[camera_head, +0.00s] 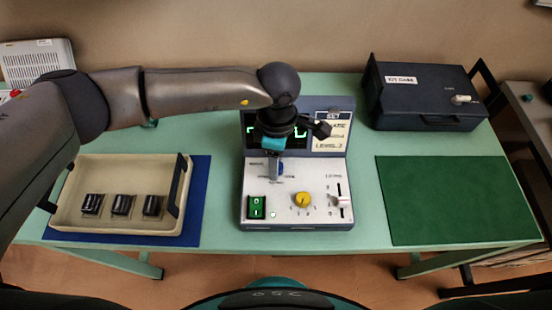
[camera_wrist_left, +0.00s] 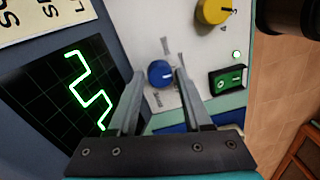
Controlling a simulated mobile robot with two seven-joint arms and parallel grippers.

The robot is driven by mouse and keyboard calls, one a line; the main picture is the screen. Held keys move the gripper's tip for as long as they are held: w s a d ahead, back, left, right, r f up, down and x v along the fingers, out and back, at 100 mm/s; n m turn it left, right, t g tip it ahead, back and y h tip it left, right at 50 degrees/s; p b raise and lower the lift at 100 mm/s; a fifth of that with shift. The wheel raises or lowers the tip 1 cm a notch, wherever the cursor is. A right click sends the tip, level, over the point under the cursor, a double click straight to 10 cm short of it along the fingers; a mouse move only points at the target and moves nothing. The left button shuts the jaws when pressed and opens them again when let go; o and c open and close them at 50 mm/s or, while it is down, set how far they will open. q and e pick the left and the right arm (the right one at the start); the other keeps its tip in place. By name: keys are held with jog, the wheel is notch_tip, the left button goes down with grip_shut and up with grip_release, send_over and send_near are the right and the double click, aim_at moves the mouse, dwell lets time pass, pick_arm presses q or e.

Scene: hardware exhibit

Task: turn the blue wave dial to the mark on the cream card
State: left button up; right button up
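The blue wave dial (camera_wrist_left: 160,73) sits on the white panel of the device; in the head view only a bit of it (camera_head: 281,168) shows beside my gripper. My left gripper (camera_head: 275,175) points down at the dial. In the left wrist view its two fingers (camera_wrist_left: 160,76) are open, one on each side of the dial, with gaps visible; whether the tips reach its height is unclear. The cream card (camera_head: 332,134) stands at the device's upper right, partly hidden by my wrist; "SET" and "LEVEL 3" are readable. My right gripper is not in view.
The panel also has a yellow knob (camera_head: 303,200), a lit green switch (camera_head: 257,206) and a slider (camera_head: 340,201). The screen (camera_wrist_left: 75,85) shows a green stepped trace. A beige tray (camera_head: 120,225) stands left, a dark case (camera_head: 420,95) back right, a clear green mat (camera_head: 455,200) right.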

pick_arm(q)
notch_tip(320, 180, up, 15)
jog(key=shift+w+r+p, duration=0.15)
jog(key=shift+w+p, duration=0.2)
jog(key=shift+w, duration=0.05)
dwell(0.7)
